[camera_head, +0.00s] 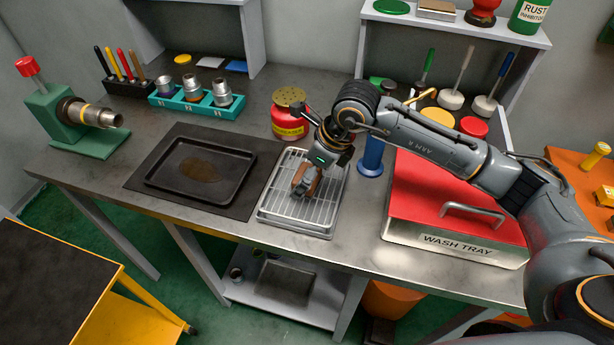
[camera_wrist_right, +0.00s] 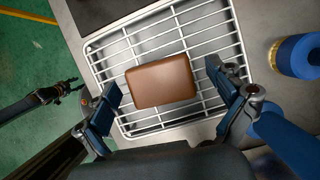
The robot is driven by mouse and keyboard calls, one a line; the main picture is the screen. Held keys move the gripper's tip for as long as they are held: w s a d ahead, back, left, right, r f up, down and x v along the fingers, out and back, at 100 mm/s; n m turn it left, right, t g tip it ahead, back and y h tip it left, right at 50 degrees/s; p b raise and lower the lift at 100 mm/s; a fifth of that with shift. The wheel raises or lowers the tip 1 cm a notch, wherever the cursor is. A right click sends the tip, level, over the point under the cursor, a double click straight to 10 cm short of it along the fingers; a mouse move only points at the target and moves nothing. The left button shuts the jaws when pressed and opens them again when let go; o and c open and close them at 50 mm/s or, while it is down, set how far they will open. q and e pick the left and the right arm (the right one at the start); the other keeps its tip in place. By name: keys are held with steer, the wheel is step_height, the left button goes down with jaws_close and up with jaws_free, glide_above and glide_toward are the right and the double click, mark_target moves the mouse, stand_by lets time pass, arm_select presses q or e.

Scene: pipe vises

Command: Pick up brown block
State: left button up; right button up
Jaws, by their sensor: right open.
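The brown block (camera_wrist_right: 162,82) lies on a silver wire rack (camera_wrist_right: 140,122) in the right wrist view. It is a rounded rectangular block, tilted a little in the picture. My right gripper (camera_wrist_right: 166,88) is open, with one blue-padded finger on each side of the block and a visible gap to both. In the head view my right gripper (camera_head: 304,184) points down over the rack (camera_head: 297,217) and hides most of the block (camera_head: 315,183). What looks like my left gripper (camera_wrist_right: 70,90) shows small at the left of the right wrist view; its jaw opening is unclear.
Left of the rack is a black tray (camera_head: 157,183) with a brown stain. A red can (camera_head: 290,126) stands behind the rack. A blue cylinder (camera_head: 372,158) and a red-lidded wash tray (camera_head: 455,247) are to the right. A green vise (camera_head: 72,128) is far left.

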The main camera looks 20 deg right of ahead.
mark_target(301, 172)
steer(key=c, duration=1.3)
steer(key=shift+r, duration=0.45)
step_height(301, 172, up, 2)
steer(key=shift+r, duration=0.2)
steer(key=s+a+r+b, duration=0.1)
steer(key=s+a+r, duration=0.1)
steer(key=s+r, duration=0.1)
steer(key=s+a+r+b, duration=0.1)
steer(key=s+a+r, duration=0.1)
steer(key=s, duration=0.3)
steer(key=s+a+r+b, duration=0.1)
steer(key=s+a+r, duration=0.1)
steer(key=s+r, duration=0.2)
steer(key=shift+s+a+r, duration=0.1)
steer(key=shift+s+r, duration=0.2)
steer(key=shift+r, duration=0.1)
